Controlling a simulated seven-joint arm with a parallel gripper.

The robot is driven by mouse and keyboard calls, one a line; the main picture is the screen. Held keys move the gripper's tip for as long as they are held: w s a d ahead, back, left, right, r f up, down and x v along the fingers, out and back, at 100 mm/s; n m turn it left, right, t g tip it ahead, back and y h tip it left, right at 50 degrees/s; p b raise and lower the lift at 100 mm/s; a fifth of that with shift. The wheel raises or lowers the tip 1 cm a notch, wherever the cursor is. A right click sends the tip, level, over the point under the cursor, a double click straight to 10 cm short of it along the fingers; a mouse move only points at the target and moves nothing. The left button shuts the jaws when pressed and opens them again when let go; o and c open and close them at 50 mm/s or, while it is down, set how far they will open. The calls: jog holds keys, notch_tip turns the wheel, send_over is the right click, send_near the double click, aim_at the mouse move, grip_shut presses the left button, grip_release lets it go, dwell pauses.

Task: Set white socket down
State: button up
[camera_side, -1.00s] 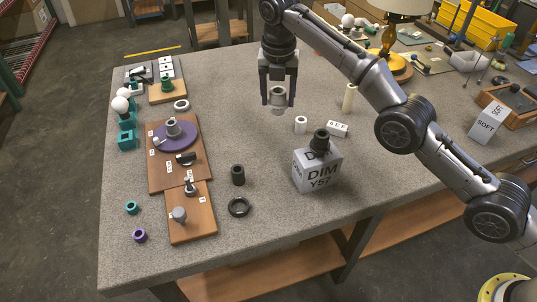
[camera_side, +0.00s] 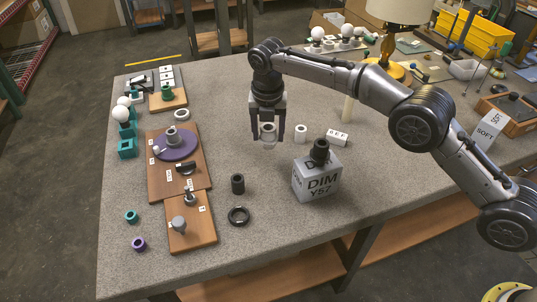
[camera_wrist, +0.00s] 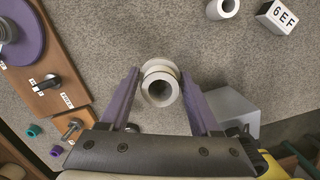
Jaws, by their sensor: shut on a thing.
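The white socket (camera_wrist: 160,88) is a pale stepped ring with a round bore, seen from above between my fingers in the wrist view. My gripper (camera_side: 267,135) is shut on the white socket, which also shows in the side view (camera_side: 268,132) between the fingertips. The gripper points down over the open middle of the table. The socket looks low, close to the table top; I cannot tell whether it touches.
A white cylinder (camera_side: 301,133) and a white 6EF block (camera_side: 337,138) stand right of the socket. A DIM Y57 cube (camera_side: 318,178) bears a dark socket (camera_side: 320,151). A black cylinder (camera_side: 237,184) and black ring (camera_side: 238,216) lie nearer. Wooden boards (camera_side: 160,185) are at left.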

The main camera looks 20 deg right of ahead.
aim_at(268, 132)
jog(key=shift+f, duration=3.35)
jog(key=shift+f, duration=0.1)
jog(key=o, duration=1.4)
jog(key=r, duration=0.3)
jog(key=s+r, duration=0.1)
jog(key=r, duration=0.7)
jog(key=shift+s+a+r, duration=0.15)
jog(key=shift+s+a, duration=0.1)
jog(key=shift+a, duration=0.1)
jog(key=shift+r, duration=0.4)
